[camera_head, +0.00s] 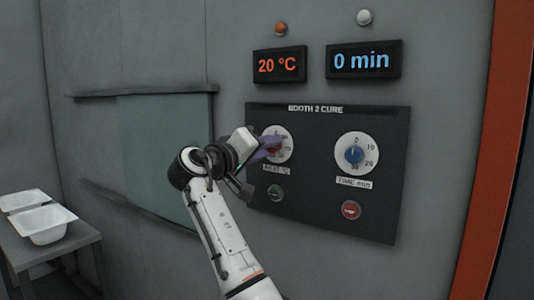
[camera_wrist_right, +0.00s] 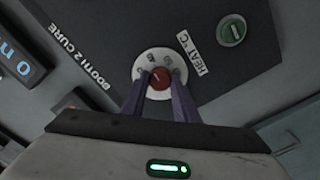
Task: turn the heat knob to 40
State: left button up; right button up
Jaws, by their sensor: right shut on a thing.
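The heat knob is a red knob on a white dial, on the dark "BOOTH 2 CURE" panel (camera_head: 330,210). In the right wrist view the red heat knob (camera_wrist_right: 160,79) sits between the two purple fingers, and a white pointer line shows on it. My right gripper (camera_head: 272,147) is shut on the heat knob and hides much of its dial in the head view; it also shows in the right wrist view (camera_wrist_right: 160,88). The orange temperature display (camera_head: 278,65) reads 20 °C. My left gripper is not in view.
To the right is the blue time knob (camera_head: 354,155). Below are a green button (camera_head: 275,193) and a red button (camera_head: 351,210). The time display (camera_head: 364,60) reads 0 min. White tub shells (camera_head: 46,224) stand on a grey table at the left. An orange post (camera_head: 495,150) stands at the right.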

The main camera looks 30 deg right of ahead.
jog(key=shift+f+m, duration=0.1)
jog(key=shift+m, duration=0.5)
jog(key=o, duration=1.1)
jog(key=shift+c, duration=0.2)
jog(key=b+v, duration=0.1)
jog(key=v, duration=0.9)
jog(key=shift+a+b, duration=0.25)
jog(key=shift+b, duration=0.15)
